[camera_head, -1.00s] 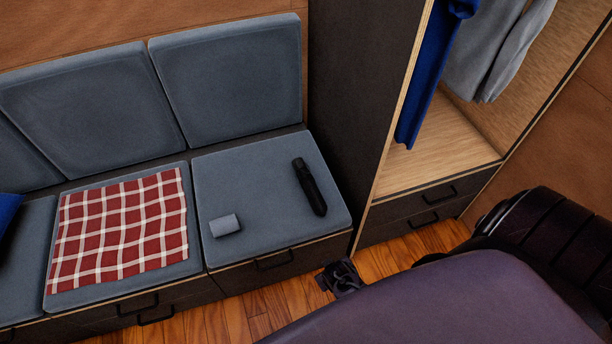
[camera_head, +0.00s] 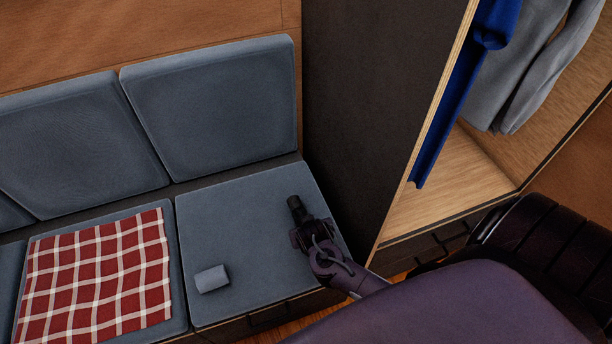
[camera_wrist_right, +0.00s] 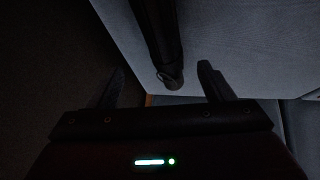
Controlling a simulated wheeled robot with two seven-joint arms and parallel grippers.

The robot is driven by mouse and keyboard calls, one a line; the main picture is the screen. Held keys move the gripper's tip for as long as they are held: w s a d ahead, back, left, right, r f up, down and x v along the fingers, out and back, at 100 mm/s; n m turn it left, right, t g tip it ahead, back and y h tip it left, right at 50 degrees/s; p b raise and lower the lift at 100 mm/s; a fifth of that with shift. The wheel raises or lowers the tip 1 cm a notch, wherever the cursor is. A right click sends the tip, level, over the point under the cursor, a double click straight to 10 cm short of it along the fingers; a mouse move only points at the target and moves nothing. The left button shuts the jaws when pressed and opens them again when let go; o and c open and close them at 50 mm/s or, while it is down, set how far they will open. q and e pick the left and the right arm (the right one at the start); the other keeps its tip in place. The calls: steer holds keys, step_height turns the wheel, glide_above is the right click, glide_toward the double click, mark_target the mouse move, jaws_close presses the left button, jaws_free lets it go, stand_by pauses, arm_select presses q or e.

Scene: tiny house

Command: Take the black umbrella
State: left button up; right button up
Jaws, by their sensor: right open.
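The black umbrella (camera_head: 295,204) lies folded on the right seat cushion (camera_head: 240,225) of the bench. In the head view only its upper end shows; my right gripper (camera_head: 307,230) hides the rest. In the right wrist view the umbrella (camera_wrist_right: 160,40) runs down from the top edge, and its end with a small loop lies near the gap between the two fingers. The right gripper (camera_wrist_right: 160,88) is open, one finger on each side of that gap, and holds nothing. I cannot tell the exact height of the fingers above the cushion. My left gripper is out of view.
A small grey-blue block (camera_head: 212,279) lies on the same cushion, left of the umbrella. A red checked cloth (camera_head: 95,280) covers the cushion further left. A dark wardrobe side panel (camera_head: 370,110) stands close on the right, with hanging clothes (camera_head: 465,85) beyond it.

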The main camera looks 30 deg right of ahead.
steer(key=shift+x, duration=0.85)
steer(key=x, duration=0.1)
steer(key=b+x, duration=0.1)
steer(key=x, duration=0.1)
steer(key=b+x, duration=0.1)
steer(key=x, duration=0.1)
steer(key=shift+w+a+f, duration=0.1)
steer(key=shift+w+a, duration=0.2)
steer(key=shift+w+d+f, duration=0.1)
steer(key=shift+w+f, duration=0.05)
steer(key=shift+f, duration=0.15)
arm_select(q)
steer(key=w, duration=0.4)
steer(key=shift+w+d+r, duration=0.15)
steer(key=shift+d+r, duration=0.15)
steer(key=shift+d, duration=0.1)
